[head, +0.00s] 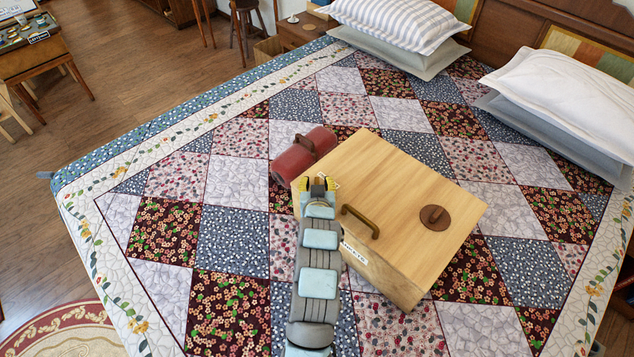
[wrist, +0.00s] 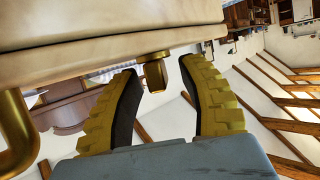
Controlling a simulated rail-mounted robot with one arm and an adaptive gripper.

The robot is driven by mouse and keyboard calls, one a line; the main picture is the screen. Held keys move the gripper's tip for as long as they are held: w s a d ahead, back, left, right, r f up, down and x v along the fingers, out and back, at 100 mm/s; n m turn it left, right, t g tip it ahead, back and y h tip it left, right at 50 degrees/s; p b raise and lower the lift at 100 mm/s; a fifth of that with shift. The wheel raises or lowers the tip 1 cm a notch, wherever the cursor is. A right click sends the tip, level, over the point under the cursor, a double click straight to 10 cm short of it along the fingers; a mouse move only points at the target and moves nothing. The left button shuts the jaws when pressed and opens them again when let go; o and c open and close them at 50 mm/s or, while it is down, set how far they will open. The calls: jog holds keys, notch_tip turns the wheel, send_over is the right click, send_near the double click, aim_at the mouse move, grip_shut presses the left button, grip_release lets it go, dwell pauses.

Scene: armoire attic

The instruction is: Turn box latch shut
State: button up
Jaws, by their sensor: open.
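In the wrist view, the pale box face (wrist: 100,35) fills the top, and the curved brass handle (wrist: 18,135) is at left. A small brass latch (wrist: 154,74) sticks out from the box there. My gripper (wrist: 160,68) is open, its two yellow fingers on either side of the latch, with gaps visible. In the head view, my gripper (head: 318,184) is over the box's left part, and the latch is not distinguishable.
A dark red cylinder (head: 303,155) with a carrying strap or handle lies against the box's far left side. Pillows (head: 400,22) are at the head of the bed. The patchwork quilt (head: 235,245) is clear left of my arm.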

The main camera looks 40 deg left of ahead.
grip_shut()
